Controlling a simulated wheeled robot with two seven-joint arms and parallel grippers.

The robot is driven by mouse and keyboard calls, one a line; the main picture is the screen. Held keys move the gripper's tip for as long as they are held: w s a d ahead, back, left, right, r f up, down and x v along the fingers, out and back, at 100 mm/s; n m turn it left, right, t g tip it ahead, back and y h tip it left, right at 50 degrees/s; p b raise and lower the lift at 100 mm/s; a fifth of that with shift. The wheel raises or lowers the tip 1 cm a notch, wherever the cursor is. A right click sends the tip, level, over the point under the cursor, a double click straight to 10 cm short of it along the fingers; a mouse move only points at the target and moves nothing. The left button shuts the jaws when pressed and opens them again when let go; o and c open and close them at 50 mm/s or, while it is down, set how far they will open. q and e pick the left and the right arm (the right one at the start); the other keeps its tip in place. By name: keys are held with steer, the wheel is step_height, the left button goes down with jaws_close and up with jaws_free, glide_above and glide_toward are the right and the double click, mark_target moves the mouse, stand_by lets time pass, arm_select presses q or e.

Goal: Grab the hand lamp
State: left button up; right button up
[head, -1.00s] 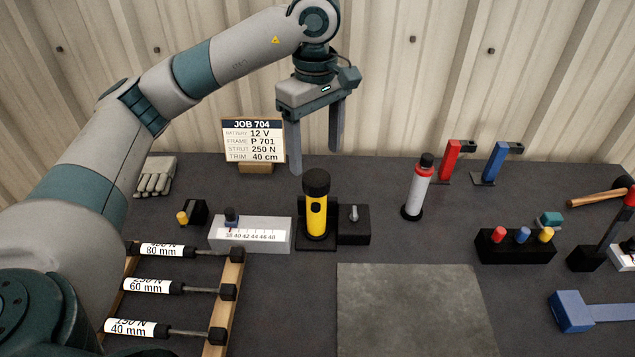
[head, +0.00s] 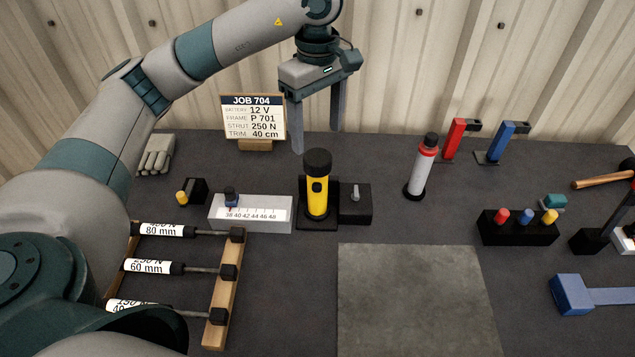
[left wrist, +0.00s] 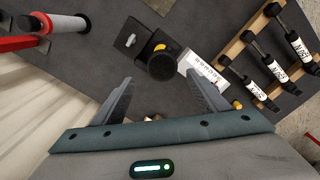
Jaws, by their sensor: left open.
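The hand lamp (head: 317,190) is a yellow cylinder with a black head, standing upright in a black holder on the grey worktop. In the left wrist view its round black head (left wrist: 162,64) shows from above, beyond the fingertips. My left gripper (head: 317,140) is open and empty. Its fingers point down above and behind the lamp, near the job card, and are apart from the lamp. In the left wrist view the two fingers (left wrist: 164,82) are spread wide with the lamp head between and beyond them. My right gripper is not in view.
A white scale block (head: 251,213) stands left of the lamp, and a black switch box (head: 356,203) touches its right side. The job card (head: 253,118) is behind. A grey-red cylinder (head: 422,168) stands to the right. A grey mat (head: 415,300) in front is clear.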

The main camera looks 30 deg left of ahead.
mark_target(317, 154)
arm_select(q)
step_height(317, 154, down, 9)
steer(key=p, duration=0.3)
steer(key=shift+s+f, duration=0.1)
steer(key=shift+f, duration=0.05)
steer(key=shift+f+p, duration=0.3)
steer(key=shift+f, duration=0.15)
steer(key=shift+s+d+f+p, duration=0.1)
steer(key=shift+f+p, duration=0.25)
steer(key=shift+p, duration=0.15)
steer(key=shift+s+d+f+p, duration=0.1)
steer(key=shift+f+p, duration=0.25)
steer(key=shift+p, duration=0.1)
step_height(317, 154, down, 3)
steer(key=shift+s+r+p, duration=0.1)
steer(key=shift+p, duration=0.7)
steer(key=shift+f, duration=0.5)
steer(key=c, duration=1.3)
